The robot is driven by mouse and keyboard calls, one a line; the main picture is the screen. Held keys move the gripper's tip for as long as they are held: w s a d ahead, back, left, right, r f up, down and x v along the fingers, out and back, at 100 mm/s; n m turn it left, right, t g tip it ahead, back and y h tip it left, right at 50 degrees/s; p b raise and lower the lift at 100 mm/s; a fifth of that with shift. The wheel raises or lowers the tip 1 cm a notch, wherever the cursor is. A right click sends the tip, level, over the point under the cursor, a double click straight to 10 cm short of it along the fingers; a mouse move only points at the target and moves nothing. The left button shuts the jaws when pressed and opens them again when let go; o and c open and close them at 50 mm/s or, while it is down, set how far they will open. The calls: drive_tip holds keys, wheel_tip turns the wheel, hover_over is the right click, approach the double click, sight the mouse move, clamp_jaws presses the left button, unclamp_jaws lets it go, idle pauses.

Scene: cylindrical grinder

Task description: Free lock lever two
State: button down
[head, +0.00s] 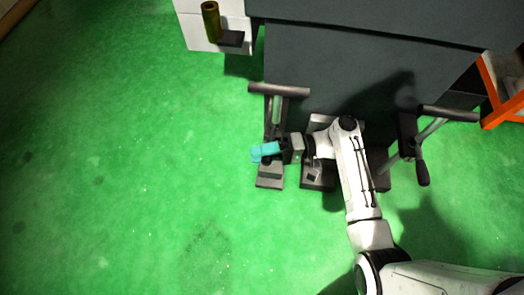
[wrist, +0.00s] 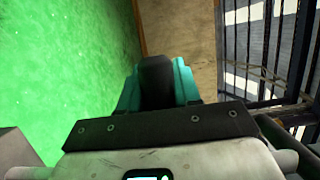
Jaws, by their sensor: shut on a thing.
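A lock lever (head: 275,112) with a grey crossbar (head: 278,90) on top stands by the dark machine, over a grey foot plate (head: 268,183). My gripper (head: 264,152) has teal fingers and is at this lever, low above the plate. In the wrist view, my gripper (wrist: 155,95) is shut on a black rounded lever handle (wrist: 155,76) between its fingers. My fingers hide most of the handle in the head view. A second lever (head: 431,130) with a black handle (head: 422,173) is at the right. No number shows on either lever.
The dark grey machine body (head: 360,75) rises behind the levers. A white block (head: 200,45) with a brass cylinder (head: 211,21) is at the upper left. An orange frame (head: 495,100) stands at the right. The green floor (head: 120,170) at the left is clear.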

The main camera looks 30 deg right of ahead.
drive_tip(key=c, duration=0.9)
unclamp_jaws()
drive_tip(key=p+v, duration=0.1)
drive_tip(key=v, duration=0.9)
drive_tip(key=shift+s+d+p, duration=0.2)
drive_tip(key=shift+d+p, duration=0.15)
drive_tip(key=shift+p, duration=0.05)
